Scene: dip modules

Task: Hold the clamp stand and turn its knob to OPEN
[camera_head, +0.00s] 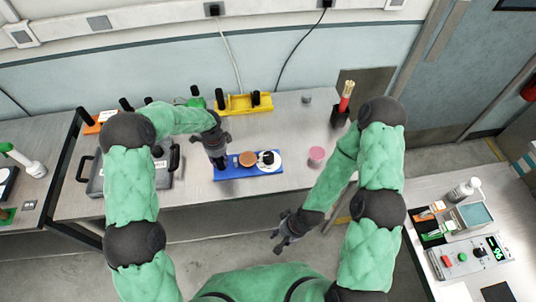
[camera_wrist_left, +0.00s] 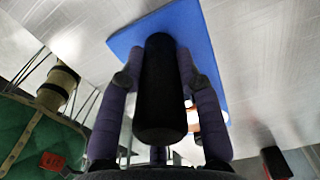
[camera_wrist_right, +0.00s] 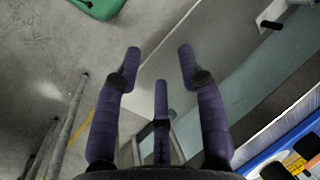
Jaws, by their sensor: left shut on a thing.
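The clamp stand has a blue base (camera_head: 250,172) on the middle table, with a brown-orange disc (camera_head: 247,159) and a white dial (camera_head: 276,163) carrying a black knob (camera_head: 267,157). The dial's marking is too small to read. My left gripper (camera_head: 217,160) is over the base's left end. In the left wrist view its fingers (camera_wrist_left: 160,90) close around the upright black post (camera_wrist_left: 160,95) of the stand, above the blue base (camera_wrist_left: 205,35). My right gripper (camera_head: 283,237) is open and empty in front of the table; it also shows in the right wrist view (camera_wrist_right: 160,65).
A yellow rack (camera_head: 235,105) stands behind the stand, and a pink round item (camera_head: 317,154) lies to its right. A grey case (camera_head: 95,180) is at the left. A dark holder (camera_head: 340,117) stands at the back right. The table front between stand and pink item is clear.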

